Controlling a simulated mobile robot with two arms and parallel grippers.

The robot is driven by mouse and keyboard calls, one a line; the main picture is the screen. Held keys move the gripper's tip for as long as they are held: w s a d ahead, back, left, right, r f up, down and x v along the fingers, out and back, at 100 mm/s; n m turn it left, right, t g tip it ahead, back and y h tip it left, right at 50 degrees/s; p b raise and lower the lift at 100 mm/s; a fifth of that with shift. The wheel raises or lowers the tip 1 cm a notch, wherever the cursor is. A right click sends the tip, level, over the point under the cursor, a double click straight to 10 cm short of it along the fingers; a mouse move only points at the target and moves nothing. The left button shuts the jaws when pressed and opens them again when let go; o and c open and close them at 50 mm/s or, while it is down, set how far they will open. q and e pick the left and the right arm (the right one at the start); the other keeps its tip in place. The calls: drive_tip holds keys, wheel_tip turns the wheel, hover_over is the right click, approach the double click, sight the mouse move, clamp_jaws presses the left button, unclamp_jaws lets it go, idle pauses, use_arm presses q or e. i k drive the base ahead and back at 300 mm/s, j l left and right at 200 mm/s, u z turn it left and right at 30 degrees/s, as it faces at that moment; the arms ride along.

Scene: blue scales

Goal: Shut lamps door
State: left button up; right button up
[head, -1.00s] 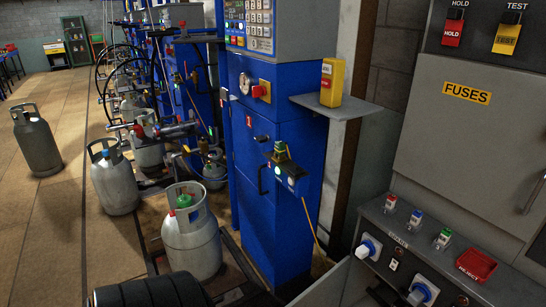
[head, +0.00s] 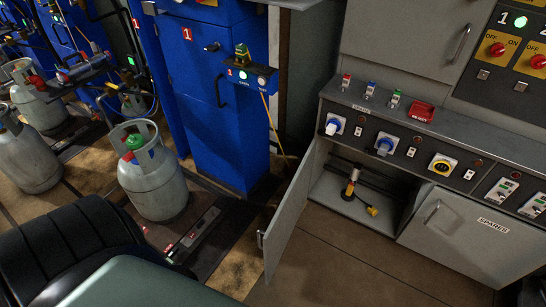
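The grey cabinet door (head: 291,212) at the left end of the low grey console stands wide open, swung out toward me from its left edge. I see its inner face; a handle (head: 260,240) sticks out on its far side near the free edge. No label reading lamps is visible on it. The open compartment (head: 335,207) holds an upright lamp-like object (head: 351,184) with an orange middle, and a yellow item (head: 371,210) lies beside it. Neither of my grippers is in view.
The closed door marked SPARES (head: 470,235) is right of the opening. A grey gas cylinder (head: 155,185) stands left, before a blue cabinet (head: 218,110). Brown floor (head: 340,265) in front of the open door is clear.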

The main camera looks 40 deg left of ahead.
sight(275, 239)
drive_tip(key=j+z, duration=0.1)
drive_tip(key=j, duration=0.5)
drive_tip(key=k+j, duration=0.1)
drive_tip(key=j, duration=0.55)
drive_tip(key=j+z, duration=0.15)
drive_tip(key=j, duration=0.45)
drive_tip(key=k, duration=0.05)
